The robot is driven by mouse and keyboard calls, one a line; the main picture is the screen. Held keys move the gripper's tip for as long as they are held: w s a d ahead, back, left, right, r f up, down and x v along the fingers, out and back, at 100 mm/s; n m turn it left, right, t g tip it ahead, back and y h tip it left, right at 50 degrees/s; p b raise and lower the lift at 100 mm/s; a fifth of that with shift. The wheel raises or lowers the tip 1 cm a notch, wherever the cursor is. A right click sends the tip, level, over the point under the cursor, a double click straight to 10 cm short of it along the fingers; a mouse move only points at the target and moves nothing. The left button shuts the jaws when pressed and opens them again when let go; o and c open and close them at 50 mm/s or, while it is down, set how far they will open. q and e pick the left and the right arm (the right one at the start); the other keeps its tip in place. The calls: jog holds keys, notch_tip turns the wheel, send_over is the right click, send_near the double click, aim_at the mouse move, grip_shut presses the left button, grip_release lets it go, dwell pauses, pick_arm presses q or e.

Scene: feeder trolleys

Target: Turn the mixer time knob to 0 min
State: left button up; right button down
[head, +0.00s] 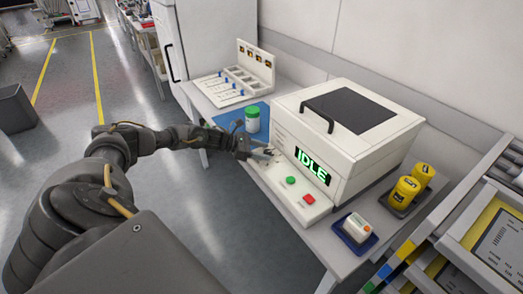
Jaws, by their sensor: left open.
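The mixer (340,138) is a white box with a dark lid window and a black handle, standing on a light table. Its screen (312,166) reads IDLE in green. On its sloped front panel are a green button (290,180) and a red button (309,198). My left gripper (268,152) is open at the far left end of this panel, by the place where a small dark knob seems to sit. The fingers cover that spot, so I cannot tell the knob's setting or whether they touch it. My right gripper is not in view.
A jar with a green lid (252,124) stands on a blue mat (226,120) behind my left gripper. A white rack (222,89) is at the back. Yellow containers (406,188) and a small white box (357,226) are right of the mixer. Drawers stand at the right edge.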

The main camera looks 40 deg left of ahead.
pick_arm(q)
jog(key=shift+c, duration=1.1)
jog(key=c, duration=0.8)
jog(key=shift+o, duration=0.2)
